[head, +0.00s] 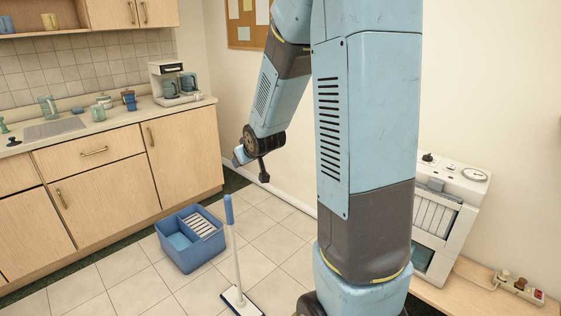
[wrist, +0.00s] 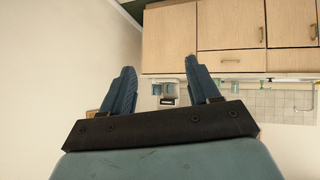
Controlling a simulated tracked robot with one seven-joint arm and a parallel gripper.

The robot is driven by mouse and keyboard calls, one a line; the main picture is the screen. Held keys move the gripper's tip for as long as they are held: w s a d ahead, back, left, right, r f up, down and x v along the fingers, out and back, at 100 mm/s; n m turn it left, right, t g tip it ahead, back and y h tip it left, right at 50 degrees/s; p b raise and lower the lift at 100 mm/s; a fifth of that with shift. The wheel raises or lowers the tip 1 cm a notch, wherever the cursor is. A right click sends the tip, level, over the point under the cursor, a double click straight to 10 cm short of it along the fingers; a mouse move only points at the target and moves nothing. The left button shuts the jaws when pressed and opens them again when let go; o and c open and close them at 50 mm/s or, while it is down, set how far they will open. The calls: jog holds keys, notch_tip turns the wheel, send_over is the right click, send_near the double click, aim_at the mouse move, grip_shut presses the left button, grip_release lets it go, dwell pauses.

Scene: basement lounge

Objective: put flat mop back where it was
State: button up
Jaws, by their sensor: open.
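The flat mop (head: 235,258) stands upright on the tiled floor in the head view, with a blue grip on top, a white pole and a flat white and blue head at the bottom. A blue mop bucket (head: 188,256) with a white slatted insert is on the floor just to the left of the mop. My gripper (head: 251,164) is open and empty, above and to the right of the mop's grip in the picture, apart from it. In the wrist view my gripper (wrist: 160,82) shows both blue fingers spread with nothing between them. The mop is not visible there.
Wooden cabinets (head: 105,195) and a counter with a coffee machine (head: 175,84), mugs and a sink line the left. A white appliance (head: 445,222) and a power strip (head: 520,287) sit on a low wooden bench at right.

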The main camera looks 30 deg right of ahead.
jog(key=s+a+r+g, duration=0.1)
jog(key=s+r, duration=0.4)
jog(key=s, duration=0.5)
jog(key=s+a+r+m+g, duration=0.1)
jog(key=s+r, duration=0.3)
jog(key=s, duration=0.6)
jog(key=s+a+r+m+g, duration=0.1)
jog(key=s+r, duration=0.4)
jog(key=s, duration=0.6)
jog(key=shift+a+r+g, duration=0.3)
jog(key=shift+a+g, duration=0.25)
jog(key=shift+g, duration=0.15)
jog(key=shift+s, duration=0.1)
